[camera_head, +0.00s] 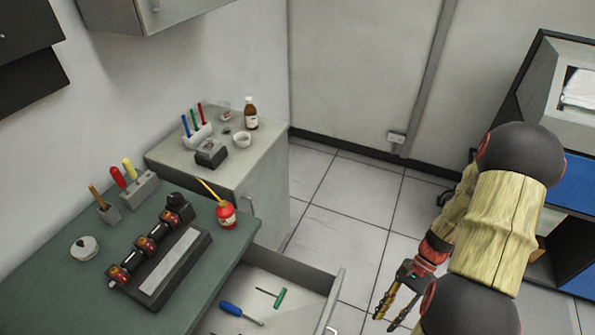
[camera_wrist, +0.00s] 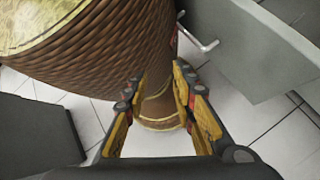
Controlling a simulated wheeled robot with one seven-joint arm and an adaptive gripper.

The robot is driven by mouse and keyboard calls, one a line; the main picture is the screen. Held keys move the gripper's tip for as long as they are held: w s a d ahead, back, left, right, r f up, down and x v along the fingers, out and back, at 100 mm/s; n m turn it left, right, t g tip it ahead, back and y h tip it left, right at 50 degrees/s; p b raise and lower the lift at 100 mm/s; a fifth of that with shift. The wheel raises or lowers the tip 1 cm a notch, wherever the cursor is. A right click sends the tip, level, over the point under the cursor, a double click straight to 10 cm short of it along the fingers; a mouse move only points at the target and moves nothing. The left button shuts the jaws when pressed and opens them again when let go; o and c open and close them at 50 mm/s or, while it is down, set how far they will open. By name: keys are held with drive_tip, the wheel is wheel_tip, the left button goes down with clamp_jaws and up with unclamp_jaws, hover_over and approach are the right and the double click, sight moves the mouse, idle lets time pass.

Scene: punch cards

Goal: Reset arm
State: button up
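My arm comes in from the right side of the head view, bent downward over the tiled floor. My gripper (camera_head: 386,322) hangs low to the right of the open drawer, apart from it. In the wrist view my gripper (camera_wrist: 158,78) shows its two yellow and black fingers spread apart with nothing held between them. A textured brown and yellow part fills much of the upper left of that view, beyond the fingers.
An open drawer (camera_head: 338,292) juts out below the green bench (camera_head: 45,220), holding a blue screwdriver (camera_head: 241,313) and a green-handled tool (camera_head: 280,298). A red bottle (camera_head: 226,216) stands near the bench edge. A grey cabinet (camera_head: 265,190) stands behind. Floor (camera_head: 365,215) between is clear.

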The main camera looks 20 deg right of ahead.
drive_tip(key=w+r+n+t+h, duration=0.1)
drive_tip(key=w+r+n+h, duration=0.4)
drive_tip(key=r, duration=0.5)
drive_tip(key=a+r+n+t+h, duration=0.1)
drive_tip(key=a+r+n+t, duration=0.3)
drive_tip(key=a+r, duration=0.3)
drive_tip(key=a+r+n+t+h, duration=0.2)
drive_tip(key=a+r+n+t, duration=0.3)
drive_tip(key=r, duration=1.2)
drive_tip(key=a+n, duration=0.1)
drive_tip(key=a, duration=0.2)
drive_tip(key=shift+w+a+r+n, duration=0.15)
drive_tip(key=shift+w+n, duration=0.15)
drive_tip(key=shift+w, duration=0.1)
